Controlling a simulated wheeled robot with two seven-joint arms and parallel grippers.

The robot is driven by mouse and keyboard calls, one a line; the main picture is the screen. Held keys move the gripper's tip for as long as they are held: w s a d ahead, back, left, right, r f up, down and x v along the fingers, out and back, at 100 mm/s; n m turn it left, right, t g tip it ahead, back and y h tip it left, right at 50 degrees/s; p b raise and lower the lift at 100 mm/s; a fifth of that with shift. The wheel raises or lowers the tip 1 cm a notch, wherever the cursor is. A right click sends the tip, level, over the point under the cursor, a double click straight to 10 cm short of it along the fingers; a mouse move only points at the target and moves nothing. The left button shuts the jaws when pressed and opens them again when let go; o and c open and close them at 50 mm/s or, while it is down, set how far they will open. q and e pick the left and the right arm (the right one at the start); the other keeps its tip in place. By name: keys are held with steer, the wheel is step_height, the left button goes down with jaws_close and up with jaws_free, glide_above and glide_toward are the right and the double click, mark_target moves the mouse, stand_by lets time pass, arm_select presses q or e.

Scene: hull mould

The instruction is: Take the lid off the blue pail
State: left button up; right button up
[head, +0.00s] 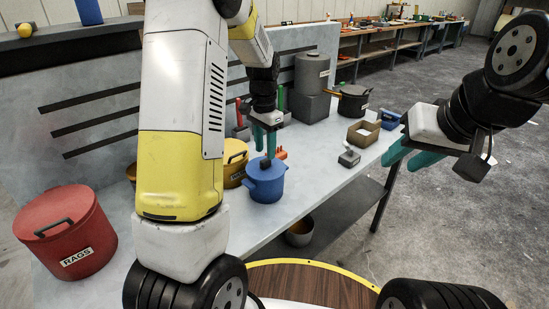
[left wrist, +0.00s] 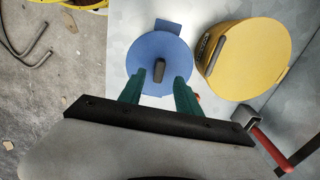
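The blue pail (head: 267,186) stands upright on the grey bench with its blue lid (left wrist: 150,50) on. A dark upright knob handle (left wrist: 159,70) stands on the lid. My left gripper (head: 265,150) points down just above the lid, with its green fingers apart. In the left wrist view the fingertips (left wrist: 160,77) show on either side of the handle, with gaps between, and do not grip it. Whether they reach down beside it is hard to tell. My right gripper (head: 408,155) is open and empty, off to the right beyond the bench edge.
A yellow pail (head: 236,178) stands close beside the blue pail. A red RAGS pail (head: 66,242) is at the front left. The bench front right of the pail is clear.

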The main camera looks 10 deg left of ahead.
mark_target(265, 159)
arm_select(q)
step_height(265, 159, down, 4)
steer(key=shift+r, duration=0.25)
steer(key=shift+c, duration=0.2)
jaws_close()
